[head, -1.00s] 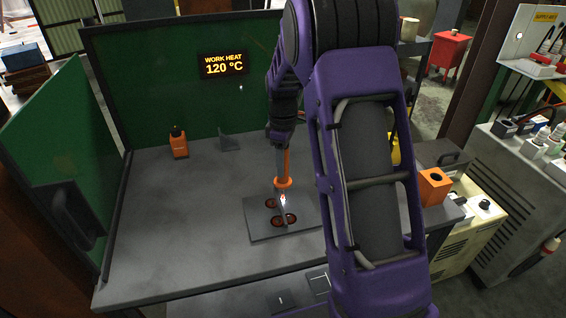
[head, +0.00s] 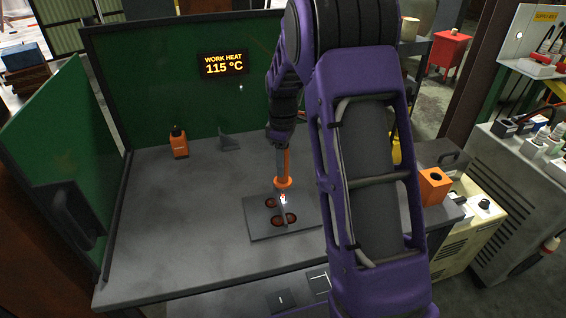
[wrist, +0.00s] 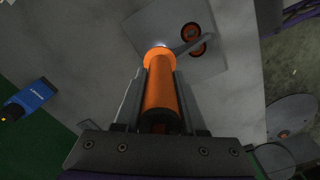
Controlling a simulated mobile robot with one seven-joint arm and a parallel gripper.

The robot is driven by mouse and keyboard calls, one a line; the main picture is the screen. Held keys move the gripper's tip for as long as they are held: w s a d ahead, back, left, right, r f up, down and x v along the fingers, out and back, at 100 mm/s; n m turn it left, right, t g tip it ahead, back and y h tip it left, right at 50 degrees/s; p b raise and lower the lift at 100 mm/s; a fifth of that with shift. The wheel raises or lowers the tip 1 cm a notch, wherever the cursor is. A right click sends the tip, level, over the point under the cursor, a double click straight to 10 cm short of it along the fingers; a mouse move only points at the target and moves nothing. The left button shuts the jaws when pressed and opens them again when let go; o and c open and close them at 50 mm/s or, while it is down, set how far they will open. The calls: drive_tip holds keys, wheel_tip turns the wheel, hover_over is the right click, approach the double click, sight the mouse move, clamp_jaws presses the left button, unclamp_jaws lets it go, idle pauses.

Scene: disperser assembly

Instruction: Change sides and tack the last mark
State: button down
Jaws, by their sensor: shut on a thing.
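My gripper (head: 283,160) is shut on an orange torch-like tool (wrist: 160,92), which points down at the work. The tool also shows in the head view (head: 284,182). Its tip is at a small upright fin (head: 282,214) on a flat grey plate (head: 258,233). A bright white-red glow (head: 283,199) shows at the tip; whether the tip touches is unclear. Several dark red-orange round marks (head: 270,202) lie on the plate on both sides of the fin. In the wrist view, two ringed marks (wrist: 191,31) sit on either side of the fin (wrist: 183,46).
A display (head: 223,65) on the green back screen reads WORK HEAT 115 °C. An orange bottle-like item (head: 179,142) and a grey bracket (head: 228,140) stand at the back. An orange block with a hole (head: 434,187) is at the right. The table's left part is clear.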

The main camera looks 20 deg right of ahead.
drive_tip(key=shift+r+p, duration=1.85)
drive_tip(key=shift+r, duration=2.65)
